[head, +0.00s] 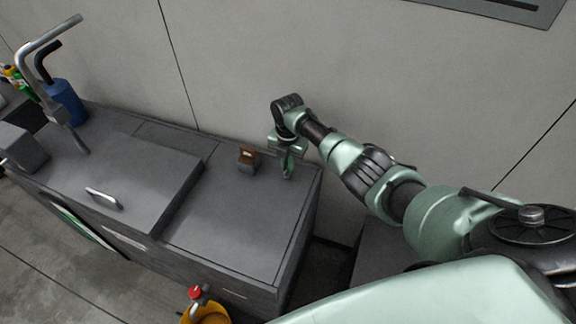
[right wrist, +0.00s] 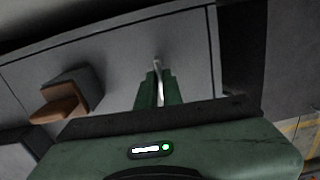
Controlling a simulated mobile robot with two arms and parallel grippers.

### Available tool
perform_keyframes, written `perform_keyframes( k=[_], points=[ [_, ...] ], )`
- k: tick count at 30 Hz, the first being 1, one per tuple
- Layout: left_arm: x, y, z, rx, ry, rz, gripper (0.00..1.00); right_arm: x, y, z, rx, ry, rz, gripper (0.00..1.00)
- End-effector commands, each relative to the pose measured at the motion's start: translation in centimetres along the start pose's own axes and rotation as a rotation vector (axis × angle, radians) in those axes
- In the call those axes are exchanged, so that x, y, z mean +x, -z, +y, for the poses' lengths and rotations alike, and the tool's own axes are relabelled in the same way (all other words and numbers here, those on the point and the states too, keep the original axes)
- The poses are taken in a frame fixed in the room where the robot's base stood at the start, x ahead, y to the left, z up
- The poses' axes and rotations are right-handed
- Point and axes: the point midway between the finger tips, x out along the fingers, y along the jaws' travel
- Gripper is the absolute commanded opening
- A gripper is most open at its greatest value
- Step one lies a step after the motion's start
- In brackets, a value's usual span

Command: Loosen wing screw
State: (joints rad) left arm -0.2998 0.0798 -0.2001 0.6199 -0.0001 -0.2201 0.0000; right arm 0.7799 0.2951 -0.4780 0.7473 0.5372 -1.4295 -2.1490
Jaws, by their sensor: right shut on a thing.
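My right gripper (head: 287,172) reaches down over the right end of the grey worktop (head: 235,220). In the right wrist view its green fingers (right wrist: 158,88) are shut on a thin pale metal piece (right wrist: 157,66), whose tip shows between and beyond them. It may be the wing screw, but the fingers hide most of it and I cannot tell its full shape. A brown piece on a small dark block (head: 248,157) stands just left of the gripper; the brown piece (right wrist: 62,108) also shows at left in the right wrist view. My left gripper is not in view.
A raised grey panel with a handle (head: 104,198) covers the worktop's left half. A bent grey pipe (head: 47,36) and a blue container (head: 66,103) stand at the far left. A yellow item with a red top (head: 196,292) is below the front edge. The wall is close behind.

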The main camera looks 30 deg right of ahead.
Motion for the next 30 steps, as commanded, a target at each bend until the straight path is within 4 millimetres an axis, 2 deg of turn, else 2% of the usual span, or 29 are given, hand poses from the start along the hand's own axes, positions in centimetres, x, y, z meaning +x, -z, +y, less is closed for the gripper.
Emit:
perform_keyframes(
  k=[9,21,24,30],
  points=[
    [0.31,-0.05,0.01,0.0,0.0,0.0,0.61,0.4,0.27,-0.2,-0.075,0.006,0.006,0.0],
    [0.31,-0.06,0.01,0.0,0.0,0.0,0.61,0.42,0.32,-0.22,-0.081,0.007,0.007,0.0],
    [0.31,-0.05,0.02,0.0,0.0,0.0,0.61,0.42,0.31,-0.22,-0.08,0.007,0.007,0.29],
    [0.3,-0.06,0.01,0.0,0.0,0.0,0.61,0.3,0.23,-0.14,-0.079,0.004,0.005,0.29]
  ],
)
